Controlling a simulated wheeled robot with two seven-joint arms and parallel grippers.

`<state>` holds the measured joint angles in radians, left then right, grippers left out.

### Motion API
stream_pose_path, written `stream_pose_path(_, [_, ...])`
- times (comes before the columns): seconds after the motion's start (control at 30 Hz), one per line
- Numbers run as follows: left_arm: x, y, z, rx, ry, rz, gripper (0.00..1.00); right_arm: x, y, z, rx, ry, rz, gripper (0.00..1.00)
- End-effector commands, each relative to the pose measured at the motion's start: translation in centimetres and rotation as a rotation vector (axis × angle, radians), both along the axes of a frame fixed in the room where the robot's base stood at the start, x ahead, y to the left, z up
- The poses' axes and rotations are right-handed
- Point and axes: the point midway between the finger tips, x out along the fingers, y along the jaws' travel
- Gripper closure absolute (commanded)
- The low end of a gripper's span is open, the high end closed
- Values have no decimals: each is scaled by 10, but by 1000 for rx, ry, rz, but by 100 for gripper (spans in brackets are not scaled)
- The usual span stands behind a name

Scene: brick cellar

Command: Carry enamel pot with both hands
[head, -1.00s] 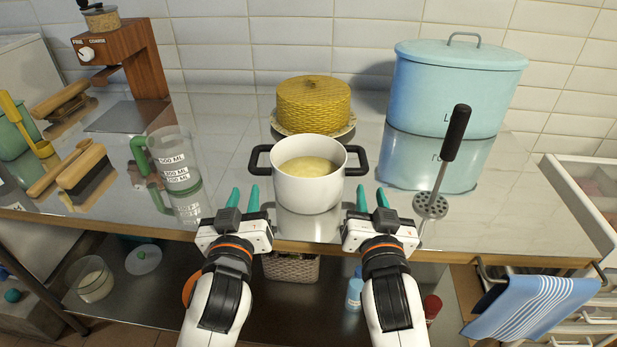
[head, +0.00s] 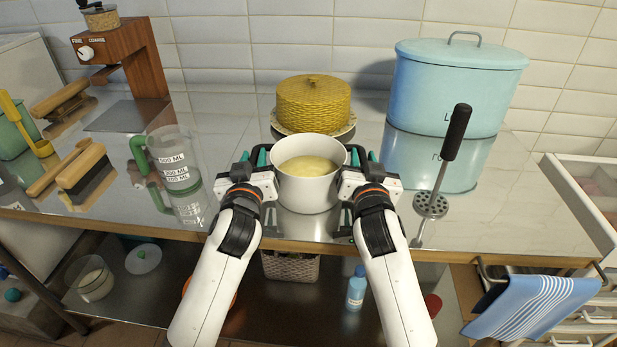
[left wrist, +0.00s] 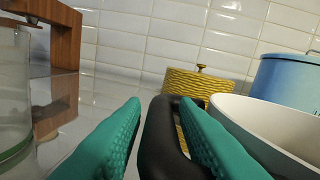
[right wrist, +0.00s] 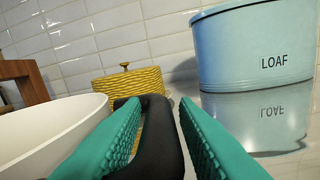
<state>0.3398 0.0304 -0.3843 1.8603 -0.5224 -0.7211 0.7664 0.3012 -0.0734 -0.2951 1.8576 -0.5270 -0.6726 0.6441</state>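The white enamel pot (head: 306,187) stands upright on the shiny counter, with pale yellow contents. Its black side handles are partly hidden by my grippers in the head view. My left gripper (head: 252,160) is at the pot's left handle; in the left wrist view the black handle (left wrist: 160,135) lies between its open teal fingers, with a gap visible. My right gripper (head: 362,160) is at the right handle; in the right wrist view that handle (right wrist: 153,135) lies between its teal fingers, which stand apart around it.
A yellow woven-covered dish (head: 313,104) stands behind the pot. A pale blue loaf bin (head: 455,90) and a black-handled masher (head: 445,165) are to the right. A glass measuring jug (head: 174,160) is to the left. The counter's front edge is close.

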Motion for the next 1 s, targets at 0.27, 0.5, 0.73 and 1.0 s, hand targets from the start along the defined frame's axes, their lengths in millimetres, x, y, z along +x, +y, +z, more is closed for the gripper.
stream_pose_path(0.27, [0, 0, 0, 0, 0, 0, 100, 0, 0, 0, 0, 0, 0, 100])
stream_pose_path(0.5, [0, 0, 0, 0, 0, 0, 100, 0, 0, 0, 0, 0, 0, 100])
stream_pose_path(0.73, [-1, 0, 0, 0, 0, 0, 100, 0, 0, 0, 0, 0, 0, 100])
stream_pose_path(1.0, [-1, 0, 0, 0, 0, 0, 100, 0, 0, 0, 0, 0, 0, 100])
